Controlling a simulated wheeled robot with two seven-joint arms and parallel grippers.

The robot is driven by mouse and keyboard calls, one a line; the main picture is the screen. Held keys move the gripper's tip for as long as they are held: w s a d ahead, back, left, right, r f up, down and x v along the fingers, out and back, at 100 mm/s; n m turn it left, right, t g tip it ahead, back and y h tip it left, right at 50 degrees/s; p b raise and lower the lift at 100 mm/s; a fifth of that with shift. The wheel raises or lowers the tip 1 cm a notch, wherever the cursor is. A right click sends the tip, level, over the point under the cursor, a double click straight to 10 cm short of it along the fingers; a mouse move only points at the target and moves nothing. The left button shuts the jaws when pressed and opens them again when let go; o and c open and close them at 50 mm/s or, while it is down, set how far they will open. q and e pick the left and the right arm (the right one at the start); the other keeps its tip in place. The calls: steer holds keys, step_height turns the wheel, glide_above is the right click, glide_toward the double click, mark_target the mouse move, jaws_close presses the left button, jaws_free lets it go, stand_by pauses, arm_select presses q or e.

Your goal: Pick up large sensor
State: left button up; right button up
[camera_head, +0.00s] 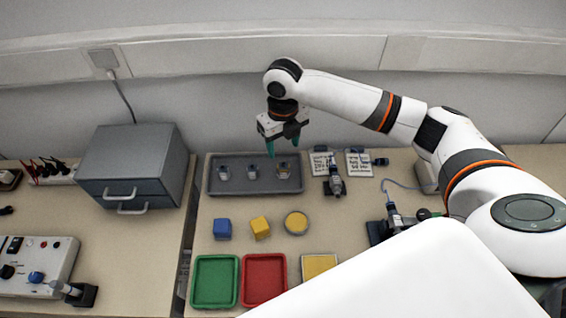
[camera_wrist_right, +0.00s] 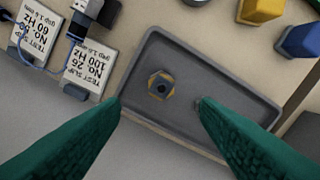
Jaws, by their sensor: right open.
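A grey tray (camera_head: 236,188) holds three small sensors in a row. The rightmost sensor (camera_head: 284,170) has a gold hexagonal base and looks the largest; the middle sensor (camera_head: 252,172) and left sensor (camera_head: 224,173) look smaller. My right gripper (camera_head: 283,148) is open and empty, pointing down above the tray's right end. In the right wrist view the gold-based sensor (camera_wrist_right: 161,85) lies between and a little beyond the two green fingertips, untouched. Another sensor's edge shows beside the right finger, which hides the rest. My left gripper is not in view.
Two printed cards (camera_head: 358,163) and a dark instrument (camera_head: 335,183) stand right of the tray. In front are a blue block (camera_head: 222,229), a yellow block (camera_head: 260,227), a yellow disc (camera_head: 296,222), a green bin (camera_head: 215,281) and a red bin (camera_head: 264,279). A grey drawer cabinet (camera_head: 135,160) stands left.

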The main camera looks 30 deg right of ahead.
mark_target(283, 164)
steer(key=f, duration=0.9)
steer(key=shift+s+f+p, duration=0.2)
steer(key=shift+f+p, duration=0.1)
steer(key=shift+f, duration=0.1)
steer(key=c, duration=1.1)
